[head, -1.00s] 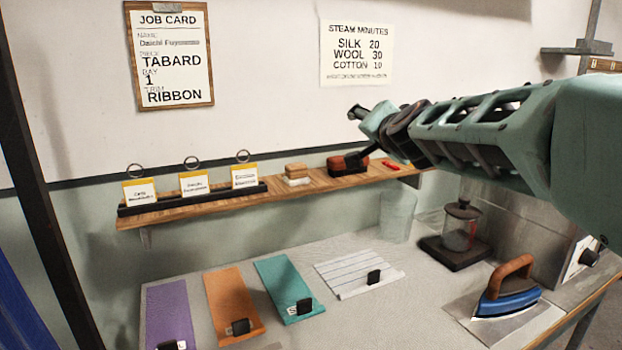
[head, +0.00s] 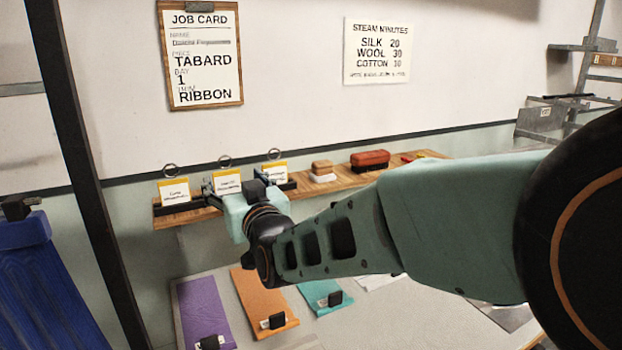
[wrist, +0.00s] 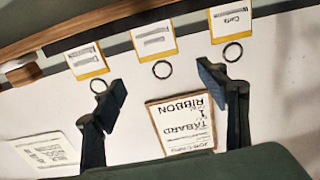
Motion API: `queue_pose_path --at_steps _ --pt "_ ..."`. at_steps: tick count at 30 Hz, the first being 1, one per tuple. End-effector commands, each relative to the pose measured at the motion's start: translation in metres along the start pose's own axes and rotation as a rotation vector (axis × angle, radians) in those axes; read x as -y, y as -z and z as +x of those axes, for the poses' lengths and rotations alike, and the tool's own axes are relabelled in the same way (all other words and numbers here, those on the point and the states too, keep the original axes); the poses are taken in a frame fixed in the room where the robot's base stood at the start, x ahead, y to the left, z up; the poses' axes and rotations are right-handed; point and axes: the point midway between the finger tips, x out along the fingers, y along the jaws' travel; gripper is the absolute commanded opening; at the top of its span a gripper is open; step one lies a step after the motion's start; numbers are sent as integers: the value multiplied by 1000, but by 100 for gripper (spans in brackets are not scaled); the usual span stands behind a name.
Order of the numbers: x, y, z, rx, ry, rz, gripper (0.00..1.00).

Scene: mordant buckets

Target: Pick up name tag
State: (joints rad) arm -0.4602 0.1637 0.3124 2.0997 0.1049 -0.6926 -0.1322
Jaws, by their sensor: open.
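Three white name tags with yellow tops and dark rings stand in a black holder on the wooden shelf: the left tag (head: 174,191), the middle tag (head: 227,182) and the right tag (head: 277,172). Their small print is blurred. My gripper (head: 235,186) is open and empty in front of the middle tag, partly covering it and the right tag. In the upside-down wrist view, the middle tag (wrist: 154,39) and its ring lie between and beyond the fingers (wrist: 165,88). The left tag (wrist: 230,21) appears right there, the right tag (wrist: 87,61) left.
The job card (head: 200,55) and steam chart (head: 376,52) hang on the wall above the shelf (head: 340,183). Blocks and a red-brown brush (head: 370,159) occupy the shelf's right part. Coloured swatches lie on the table (head: 250,338) below. A dark post (head: 75,150) stands left.

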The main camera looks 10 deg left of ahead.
Motion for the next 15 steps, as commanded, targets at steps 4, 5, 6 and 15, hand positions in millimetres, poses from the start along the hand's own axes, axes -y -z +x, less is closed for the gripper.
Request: queue_pose_path --at_steps 4,5,6,15 --pt "0 0 20 2 0 3 67" --pt "0 0 23 3 0 2 67" --pt "0 0 26 2 0 2 67" --pt "0 -3 47 4 -1 2 67"
